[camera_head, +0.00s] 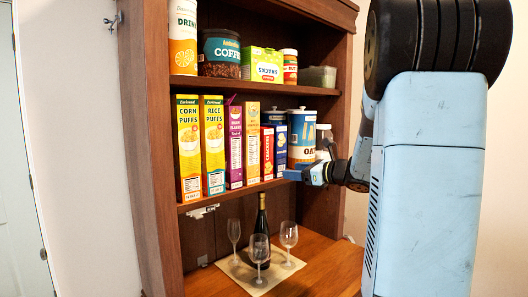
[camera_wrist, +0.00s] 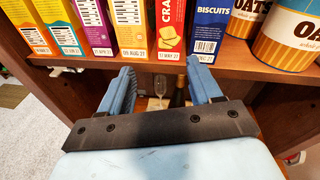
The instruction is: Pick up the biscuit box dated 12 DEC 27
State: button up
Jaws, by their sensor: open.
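A blue biscuit box (camera_wrist: 210,24) marked BISCUITS stands upright on the middle shelf in the wrist view, between the red crackers box and the oats canister. Its white date label is at the bottom front, too small to read surely. It also shows in the head view (camera_head: 280,146), partly hidden by neighbours. My gripper (camera_wrist: 161,84) is open and empty, its two blue fingers below and in front of the shelf edge. In the head view my gripper (camera_head: 304,175) is by the oats canister.
A red crackers box (camera_wrist: 168,28) stands left of the biscuit box, and an oats canister (camera_wrist: 290,38) right of it. Several cereal boxes (camera_head: 213,145) fill the shelf's left. A bottle (camera_head: 261,222) and wine glasses (camera_head: 289,236) stand on the counter below.

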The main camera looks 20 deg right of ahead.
jog(key=w+d+m+t+h, duration=0.1)
jog(key=w+d+m+t, duration=0.1)
jog(key=d+m, duration=0.3)
jog(key=n, duration=0.1)
send_near(282, 157)
jog(key=w, duration=0.1)
jog(key=w+a+f, duration=0.1)
jog(key=w+a, duration=0.1)
jog(key=w, duration=0.1)
jog(key=shift+f, duration=0.2)
jog(key=shift+r+x, duration=0.15)
jog(key=shift+x, duration=0.8)
jog(key=shift+r+x, duration=0.15)
jog(key=shift+x, duration=0.75)
jog(key=shift+r+x, duration=0.2)
jog(key=shift+x, duration=0.75)
jog(key=shift+d, duration=0.15)
jog(key=c, duration=0.8)
jog(key=shift+c, duration=0.6)
jog(key=shift+r, duration=0.2)
